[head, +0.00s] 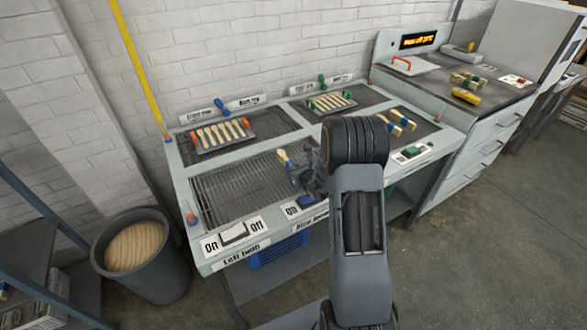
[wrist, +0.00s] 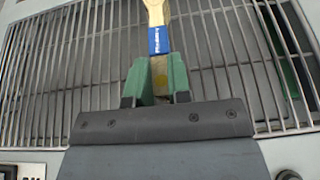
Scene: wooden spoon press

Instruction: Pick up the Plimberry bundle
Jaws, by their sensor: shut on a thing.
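My gripper (wrist: 159,82) is shut on a wooden spoon bundle with a blue band (wrist: 161,40); its green fingers press on both sides of the handle part. The small lettering on the band is hard to read, so I cannot confirm the name Plimberry. In the head view my gripper (head: 303,174) is over the left grate (head: 225,190), near its right end, and the bundle's pale end (head: 283,156) sticks out to its upper left. The bundle's far end leaves the top of the wrist view. I cannot tell whether the bundle touches the grate.
A tray of orange-ended spoons (head: 222,134) and a tray of green-ended ones (head: 331,101) lie at the back. More bundles (head: 402,120) lie on the right grate. An On/Off switch (head: 233,232) is at the front left. A bin (head: 134,250) stands left. A side bench (head: 470,75) holds more bundles.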

